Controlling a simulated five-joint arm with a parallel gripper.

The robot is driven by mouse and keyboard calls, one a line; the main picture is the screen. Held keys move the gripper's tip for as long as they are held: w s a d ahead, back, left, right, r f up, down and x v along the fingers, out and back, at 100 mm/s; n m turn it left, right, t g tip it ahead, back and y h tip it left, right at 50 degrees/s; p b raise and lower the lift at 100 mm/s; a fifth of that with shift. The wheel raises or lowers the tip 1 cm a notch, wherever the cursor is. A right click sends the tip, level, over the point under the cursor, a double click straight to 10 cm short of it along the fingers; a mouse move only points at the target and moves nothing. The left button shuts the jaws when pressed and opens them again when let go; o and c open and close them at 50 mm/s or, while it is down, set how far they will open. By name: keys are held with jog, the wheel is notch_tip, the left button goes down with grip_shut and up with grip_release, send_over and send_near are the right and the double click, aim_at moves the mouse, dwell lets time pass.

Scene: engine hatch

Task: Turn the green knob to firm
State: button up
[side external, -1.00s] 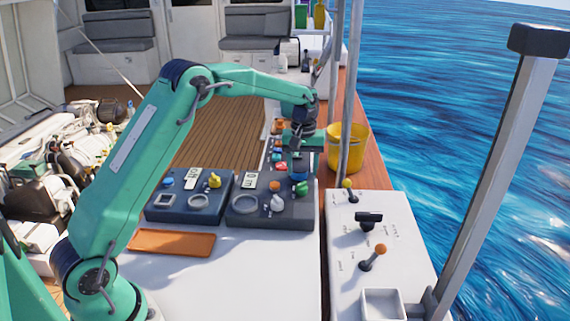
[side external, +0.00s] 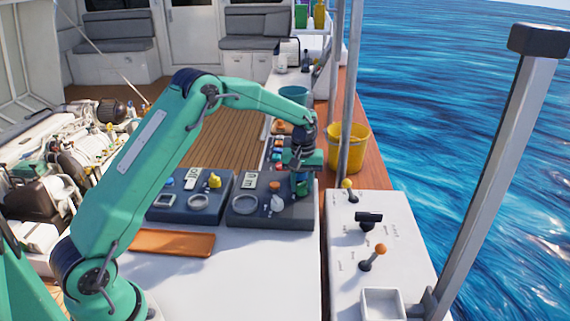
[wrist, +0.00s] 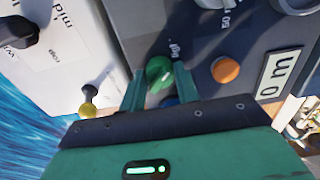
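The green knob (wrist: 158,72) is on the right part of the dark grey control panel (side external: 240,215). In the side view the knob (side external: 302,190) shows just below my gripper (side external: 301,176). In the wrist view my gripper (wrist: 157,84) has one finger on each side of the knob. A gap shows between the knob and the fingers, so the gripper looks open around it. A small label is printed beside the knob, too small to read surely.
The white console (side external: 375,215) with levers stands right, and a yellow bucket (side external: 346,150) behind.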

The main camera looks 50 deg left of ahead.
jog(key=c, duration=0.4)
jog(key=shift+m, duration=0.4)
jog(key=m, duration=1)
jog(key=shift+r+m, duration=0.1)
jog(key=shift+m, duration=0.2)
jog(key=m, duration=0.5)
jog(key=shift+w, duration=0.1)
jog(key=o, duration=1)
jog(key=shift+c, duration=0.2)
